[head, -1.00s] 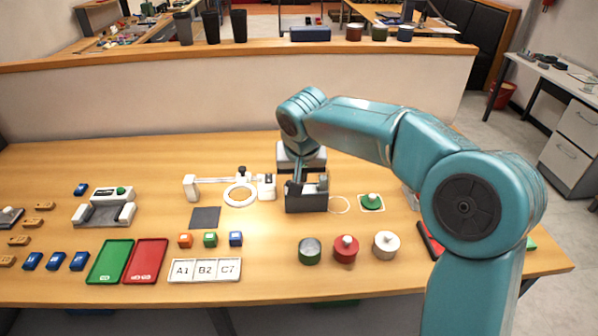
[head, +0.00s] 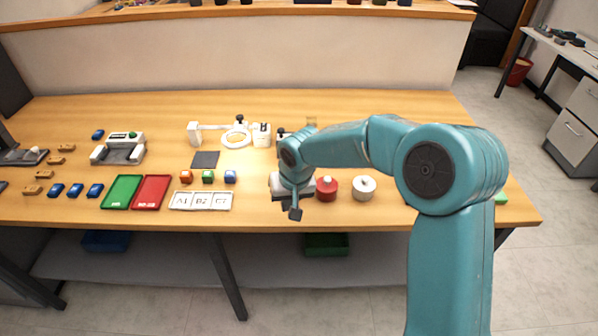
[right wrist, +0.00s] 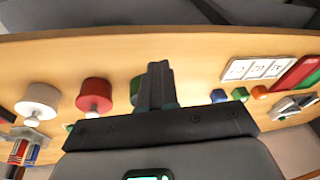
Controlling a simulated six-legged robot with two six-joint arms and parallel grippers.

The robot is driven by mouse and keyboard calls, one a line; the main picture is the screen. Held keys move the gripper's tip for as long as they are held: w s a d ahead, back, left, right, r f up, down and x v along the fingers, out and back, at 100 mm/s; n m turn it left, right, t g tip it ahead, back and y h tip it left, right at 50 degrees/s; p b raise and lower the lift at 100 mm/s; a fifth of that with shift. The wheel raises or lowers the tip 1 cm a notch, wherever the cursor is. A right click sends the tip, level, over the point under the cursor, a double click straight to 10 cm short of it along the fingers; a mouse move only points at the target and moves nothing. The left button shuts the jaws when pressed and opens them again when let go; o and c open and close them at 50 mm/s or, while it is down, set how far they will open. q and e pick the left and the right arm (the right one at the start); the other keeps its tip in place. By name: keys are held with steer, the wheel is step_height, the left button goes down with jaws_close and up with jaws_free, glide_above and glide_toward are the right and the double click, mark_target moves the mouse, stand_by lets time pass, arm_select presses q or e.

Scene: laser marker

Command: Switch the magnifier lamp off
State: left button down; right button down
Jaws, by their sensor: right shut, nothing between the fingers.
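The magnifier lamp is white, with a ring-shaped head (head: 236,138), a straight arm and a block-like base (head: 262,134) on its right, at the middle back of the bench. A black knob (head: 240,120) stands behind the ring. I cannot tell whether its light is on. My right gripper (head: 295,213) is over the bench's front edge, well in front of the lamp and apart from it. Its fingers (right wrist: 158,85) are together and empty in the right wrist view. The lamp does not show there. My left gripper is not in view.
Label tiles (head: 200,201), coloured cubes, a red tray (head: 151,191) and a green tray (head: 122,191) lie left. A dark pad (head: 205,160) lies before the lamp.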

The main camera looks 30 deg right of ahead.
steer(key=s+a+f+n+g+y, duration=0.1)
steer(key=s+a+f, duration=0.15)
steer(key=f, duration=0.25)
steer(key=s+a+f+y, duration=0.1)
steer(key=s+a+f, duration=0.15)
steer(key=f, duration=0.25)
steer(key=s+a+f, duration=0.4)
steer(key=s+f, duration=0.3)
steer(key=s, duration=0.2)
steer(key=s+a+f+g+y, duration=0.1)
steer(key=s+a+f, duration=0.3)
steer(key=s, duration=0.6)
step_height(320, 180, down, 3)
steer(key=shift+s+a+r+n+g+y, duration=0.15)
steer(key=shift+s+a+n+g+y, duration=0.15)
steer(key=shift+a, duration=0.1)
steer(key=shift+w, duration=0.1)
